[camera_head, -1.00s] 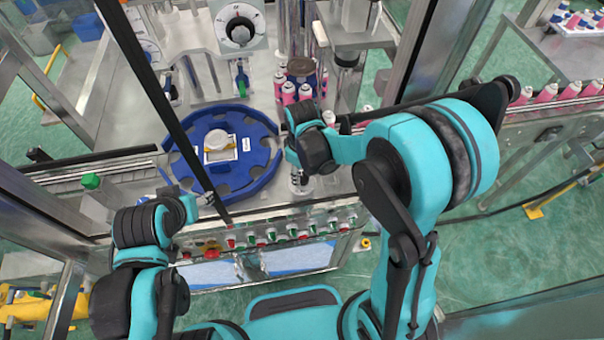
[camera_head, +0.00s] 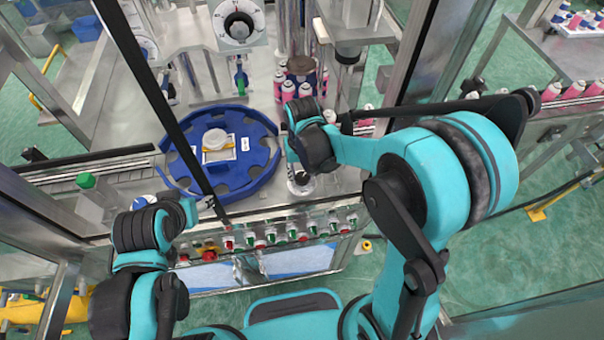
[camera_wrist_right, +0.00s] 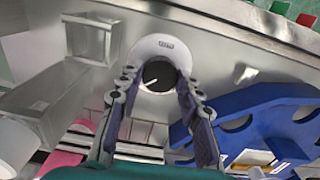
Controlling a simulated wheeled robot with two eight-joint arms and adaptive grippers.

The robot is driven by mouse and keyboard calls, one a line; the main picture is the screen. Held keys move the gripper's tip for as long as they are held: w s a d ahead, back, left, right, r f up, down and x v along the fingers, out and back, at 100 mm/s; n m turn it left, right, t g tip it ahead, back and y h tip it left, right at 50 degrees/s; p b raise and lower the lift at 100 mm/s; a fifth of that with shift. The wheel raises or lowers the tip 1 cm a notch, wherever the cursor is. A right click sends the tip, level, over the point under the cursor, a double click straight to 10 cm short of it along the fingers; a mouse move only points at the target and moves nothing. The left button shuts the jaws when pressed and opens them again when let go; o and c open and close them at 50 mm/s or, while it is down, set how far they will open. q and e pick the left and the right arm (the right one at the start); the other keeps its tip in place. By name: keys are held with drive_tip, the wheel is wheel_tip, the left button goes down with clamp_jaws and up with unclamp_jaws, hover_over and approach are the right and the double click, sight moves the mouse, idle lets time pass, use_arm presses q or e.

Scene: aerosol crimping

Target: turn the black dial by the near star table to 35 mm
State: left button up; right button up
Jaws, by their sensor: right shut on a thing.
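The black dial (camera_wrist_right: 158,76) sits on a round white scale plate (camera_wrist_right: 166,46) on the metal deck, with a white pointer line on its face. In the head view the plate (camera_head: 301,187) shows partly below my right gripper (camera_head: 294,168), which hides most of the dial. In the right wrist view my right gripper (camera_wrist_right: 157,79) has one finger on each side of the dial and is shut on it. The scale marks are too small to read. The blue star table (camera_head: 253,182) lies left of the dial. My left gripper (camera_head: 202,203) is at the lower left, its jaws unclear.
A larger dial (camera_head: 238,27) stands on a white panel at the back. Pink cans (camera_head: 288,92) stand behind my right gripper. A row of coloured buttons (camera_head: 270,237) runs along the front edge. A dark frame bar (camera_head: 160,104) crosses the view at left.

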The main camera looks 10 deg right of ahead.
sight(302, 177)
idle(0.4)
drive_tip(key=o, duration=1.2)
drive_tip(key=shift+c, duration=0.2)
wheel_tip(302, 177, up, 12)
